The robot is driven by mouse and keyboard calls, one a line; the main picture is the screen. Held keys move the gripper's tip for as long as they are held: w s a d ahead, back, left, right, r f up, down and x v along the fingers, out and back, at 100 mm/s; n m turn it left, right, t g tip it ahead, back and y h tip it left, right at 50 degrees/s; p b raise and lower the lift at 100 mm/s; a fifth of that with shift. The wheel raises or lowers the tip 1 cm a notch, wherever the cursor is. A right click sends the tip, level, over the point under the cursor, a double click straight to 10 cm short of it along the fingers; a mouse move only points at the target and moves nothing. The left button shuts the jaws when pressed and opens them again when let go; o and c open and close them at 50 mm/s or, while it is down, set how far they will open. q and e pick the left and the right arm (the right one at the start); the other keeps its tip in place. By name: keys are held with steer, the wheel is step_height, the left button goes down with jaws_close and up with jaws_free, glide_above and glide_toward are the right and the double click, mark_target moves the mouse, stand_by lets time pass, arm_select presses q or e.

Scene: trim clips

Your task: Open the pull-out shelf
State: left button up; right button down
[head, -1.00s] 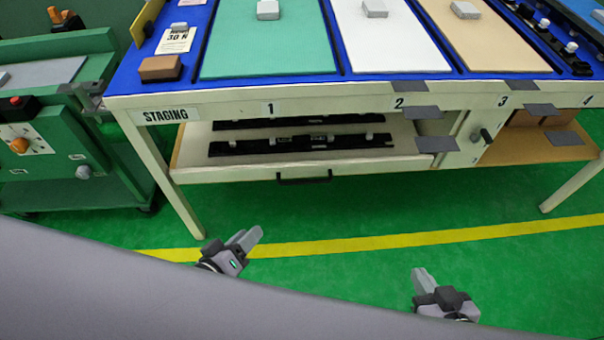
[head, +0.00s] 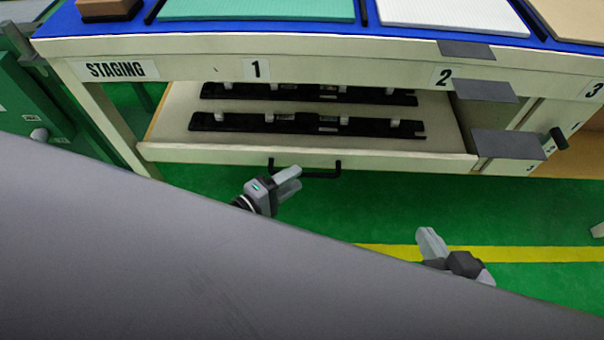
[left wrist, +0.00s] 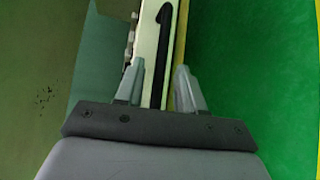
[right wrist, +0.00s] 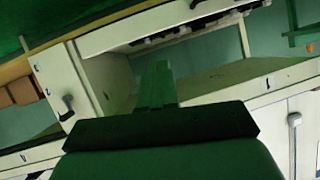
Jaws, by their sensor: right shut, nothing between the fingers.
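The pull-out shelf (head: 220,157) is a pale tray under the table top, and its inside shows below the table edge. Its black bar handle (head: 322,174) is on the front; the handle also shows in the left wrist view (left wrist: 164,17). My left gripper (head: 287,183) is open just in front of and slightly below the handle in the head view. In the left wrist view the handle and shelf front lie between its fingers in the picture; I see no clear contact. My right gripper (head: 431,244) is shut and empty, lower right of the handle, apart from the shelf.
Black trim strips (head: 310,125) with light clips lie in the shelf. The table (head: 350,48) carries a green mat (head: 257,9) and a white mat (head: 450,14). Grey plates (head: 507,144) jut out right of the shelf.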

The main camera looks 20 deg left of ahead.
arm_select(q)
steer(key=shift+b+x, duration=0.45)
steer(key=shift+x, duration=1.3)
steer(key=shift+c, duration=0.3)
jaws_close()
steer(key=shift+s, duration=0.1)
